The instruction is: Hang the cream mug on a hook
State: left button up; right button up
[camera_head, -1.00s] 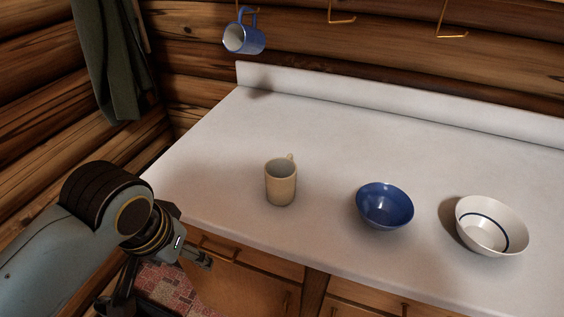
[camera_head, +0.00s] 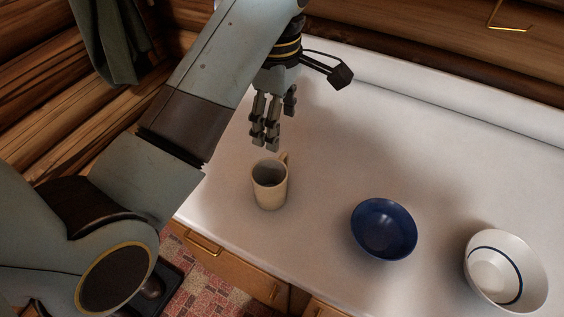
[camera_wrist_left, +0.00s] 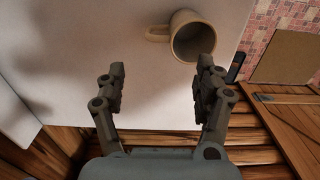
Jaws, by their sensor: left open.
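The cream mug (camera_head: 270,187) stands upright on the white counter, its handle toward the back right. My left gripper (camera_head: 266,140) is open and empty, pointing down just above and behind the mug in the head view. In the left wrist view the mug (camera_wrist_left: 190,37) shows from above, beyond the fingertips, with its handle pointing left, toward the space between the open fingers (camera_wrist_left: 160,78). The fingers appear apart from the mug. One hook (camera_head: 508,22) shows on the log wall at the top right. My right gripper is not in view.
A blue bowl (camera_head: 384,229) and a white bowl with a dark blue ring (camera_head: 505,271) stand on the counter (camera_head: 400,140) to the right of the mug. A raised backsplash (camera_head: 440,97) runs along the back. A dark green cloth (camera_head: 105,45) hangs at the left.

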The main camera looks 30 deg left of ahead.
aim_at(282, 155)
pick_arm(q)
jog(key=f, duration=0.3)
jog(key=f+p, duration=0.1)
jog(key=f, duration=0.4)
jog(key=shift+d+f+p, duration=0.3)
jog(key=shift+d+f, duration=0.05)
jog(key=shift+f, duration=0.05)
jog(key=shift+w+f, duration=0.1)
jog(key=shift+f, duration=0.4)
jog(key=shift+c, duration=1.4)
jog(key=c, duration=0.5)
grip_shut()
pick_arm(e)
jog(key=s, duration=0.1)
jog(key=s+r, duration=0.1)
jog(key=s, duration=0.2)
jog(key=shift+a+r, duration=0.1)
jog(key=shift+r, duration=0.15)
pick_arm(q)
jog(key=shift+r, duration=0.2)
